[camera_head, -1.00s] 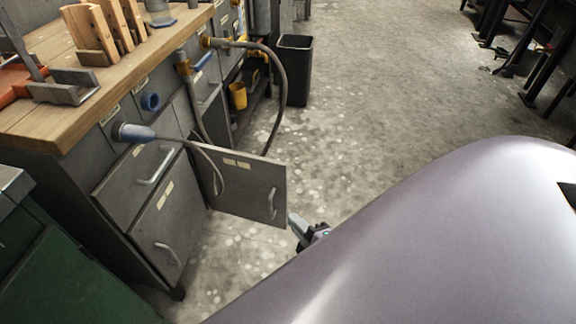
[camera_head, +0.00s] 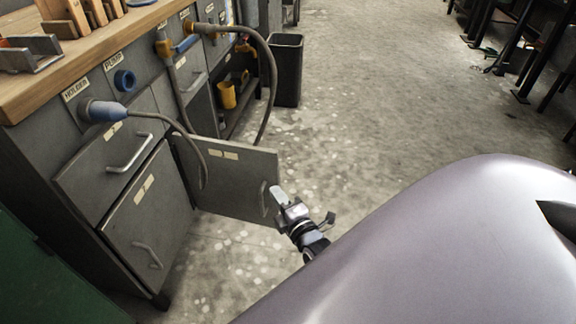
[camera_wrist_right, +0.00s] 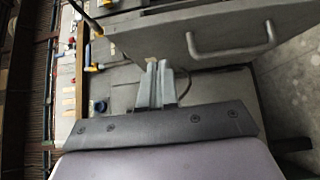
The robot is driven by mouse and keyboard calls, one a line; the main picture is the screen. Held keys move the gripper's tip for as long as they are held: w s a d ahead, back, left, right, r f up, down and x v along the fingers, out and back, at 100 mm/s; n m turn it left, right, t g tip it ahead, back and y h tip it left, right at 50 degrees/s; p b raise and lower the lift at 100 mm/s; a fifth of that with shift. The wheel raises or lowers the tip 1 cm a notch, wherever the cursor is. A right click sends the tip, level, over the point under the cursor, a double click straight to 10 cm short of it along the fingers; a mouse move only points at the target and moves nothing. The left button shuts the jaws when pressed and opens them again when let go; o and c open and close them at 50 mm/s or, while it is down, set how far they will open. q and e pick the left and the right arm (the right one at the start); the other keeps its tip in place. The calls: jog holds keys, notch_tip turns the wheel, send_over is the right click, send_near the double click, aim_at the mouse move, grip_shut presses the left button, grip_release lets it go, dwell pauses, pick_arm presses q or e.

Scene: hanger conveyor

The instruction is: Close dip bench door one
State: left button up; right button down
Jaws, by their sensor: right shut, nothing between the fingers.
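A grey bench door (camera_head: 228,180) stands swung open from the dip bench (camera_head: 25,150), its free edge toward me. It carries pale labels near its top and a bar handle (camera_head: 264,197). My right gripper (camera_head: 279,194) is at the door's free edge beside the handle; I cannot tell whether it touches. In the right wrist view its fingers (camera_wrist_right: 156,84) are together and empty, below the door panel (camera_wrist_right: 160,40), with the door's handle (camera_wrist_right: 232,42) to their right. My left gripper is not in view.
A closed lower door (camera_head: 148,215) and a drawer (camera_head: 105,175) are left of the open door. Grey hoses (camera_head: 272,90) loop from the bench front, one in front of the door. A black bin (camera_head: 287,70) stands behind.

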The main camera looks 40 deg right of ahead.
aim_at(274, 172)
jog(key=w+d, duration=0.1)
jog(key=w+d+b, duration=0.1)
jog(key=w, duration=0.1)
jog(key=shift+d+f, duration=0.15)
jog(key=shift+d, duration=0.15)
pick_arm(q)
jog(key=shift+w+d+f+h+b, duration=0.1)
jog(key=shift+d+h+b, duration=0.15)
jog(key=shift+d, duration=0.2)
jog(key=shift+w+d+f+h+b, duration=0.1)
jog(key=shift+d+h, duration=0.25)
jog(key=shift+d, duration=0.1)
pick_arm(e)
jog(key=shift+w+d, duration=0.35)
jog(key=shift+d, duration=0.1)
jog(key=shift+d, duration=0.1)
